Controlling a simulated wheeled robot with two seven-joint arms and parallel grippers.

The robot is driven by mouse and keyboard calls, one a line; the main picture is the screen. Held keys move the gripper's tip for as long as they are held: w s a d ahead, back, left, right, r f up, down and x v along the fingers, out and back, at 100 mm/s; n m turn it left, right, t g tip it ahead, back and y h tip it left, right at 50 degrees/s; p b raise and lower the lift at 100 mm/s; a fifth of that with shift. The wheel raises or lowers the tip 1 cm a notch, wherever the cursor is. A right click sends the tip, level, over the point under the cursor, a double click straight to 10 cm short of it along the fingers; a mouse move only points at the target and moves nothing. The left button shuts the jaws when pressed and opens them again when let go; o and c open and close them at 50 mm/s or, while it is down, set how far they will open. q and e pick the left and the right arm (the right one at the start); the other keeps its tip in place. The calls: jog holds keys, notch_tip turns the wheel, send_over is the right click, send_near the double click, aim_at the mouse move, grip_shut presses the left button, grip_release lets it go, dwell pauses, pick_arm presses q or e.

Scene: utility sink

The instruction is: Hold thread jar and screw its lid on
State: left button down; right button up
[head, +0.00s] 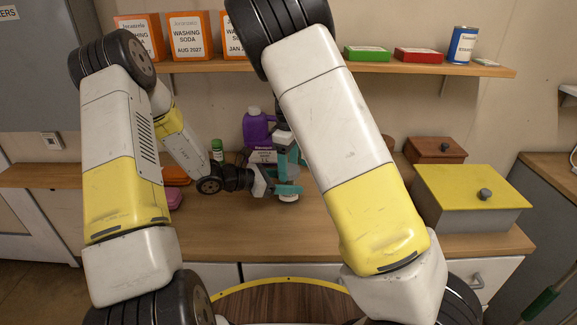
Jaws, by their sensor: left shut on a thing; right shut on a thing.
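The thread jar (288,198) is small in the head view; only a pale rounded part shows below the teal fingers of my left gripper (287,188). The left gripper comes in from the left and is shut on the jar, above the worktop. My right gripper (287,168) points down directly above the left one, its teal fingers shut on the lid. The lid itself is mostly hidden between the fingers. I cannot tell whether the lid touches the jar or how it is seated.
A purple jug (257,128) and a green-capped bottle (217,147) stand behind the grippers. A pink item (173,197) lies at left. A yellow-lidded box (470,190) and a brown box (435,149) stand at right. A shelf (340,68) runs above. The front worktop is clear.

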jog(key=m, duration=0.5)
jog(key=shift+m, duration=0.4)
jog(key=m, duration=1)
jog(key=shift+m, duration=0.4)
jog(key=m, duration=0.4)
jog(key=shift+m, duration=0.3)
jog(key=o, duration=1.6)
jog(key=shift+o, duration=0.2)
notch_tip(320, 180, up, 12)
